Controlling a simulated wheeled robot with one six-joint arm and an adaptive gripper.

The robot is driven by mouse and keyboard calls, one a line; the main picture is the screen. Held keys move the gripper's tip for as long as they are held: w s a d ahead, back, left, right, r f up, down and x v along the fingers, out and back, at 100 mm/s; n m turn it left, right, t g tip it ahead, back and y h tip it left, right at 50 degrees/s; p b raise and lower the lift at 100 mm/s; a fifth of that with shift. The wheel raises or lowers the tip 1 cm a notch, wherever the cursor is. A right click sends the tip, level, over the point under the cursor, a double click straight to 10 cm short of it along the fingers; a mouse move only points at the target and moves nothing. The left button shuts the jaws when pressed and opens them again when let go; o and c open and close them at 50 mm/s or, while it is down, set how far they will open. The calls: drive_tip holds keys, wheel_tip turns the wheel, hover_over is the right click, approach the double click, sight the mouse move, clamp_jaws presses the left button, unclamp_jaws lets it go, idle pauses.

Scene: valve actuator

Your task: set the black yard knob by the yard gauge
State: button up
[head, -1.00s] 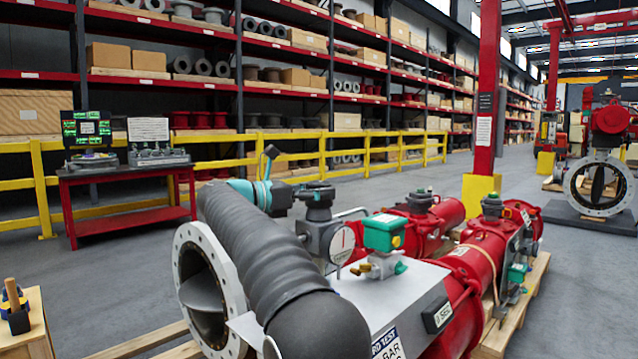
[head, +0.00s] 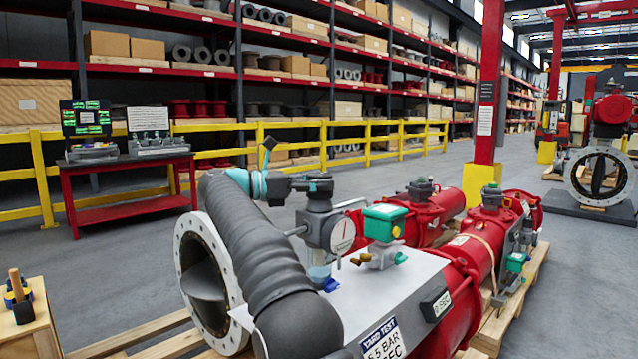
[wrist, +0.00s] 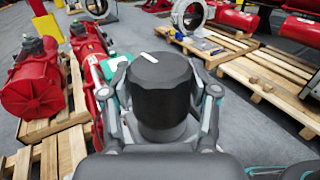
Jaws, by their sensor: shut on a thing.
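The black yard knob (wrist: 163,85) shows large in the wrist view, with a short white mark on its top near the far left edge. My gripper (wrist: 160,100) is shut on it, one finger at each side. In the head view my gripper (head: 318,186) is at the top of the grey regulator, and the knob is mostly hidden there. The yard gauge (head: 342,235) is a round white dial with a red needle standing close to upright. It faces right, just below my gripper. Its scale is too small to read.
A teal-topped box (head: 384,222) stands close right of the gauge. The red actuator (head: 470,265) lies on wooden pallets. A red bench (head: 128,170) and yellow railing stand behind.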

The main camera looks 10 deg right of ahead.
drive_tip(key=o, duration=1.2)
drive_tip(key=shift+s+a, duration=0.2)
drive_tip(key=shift+a, duration=3.5)
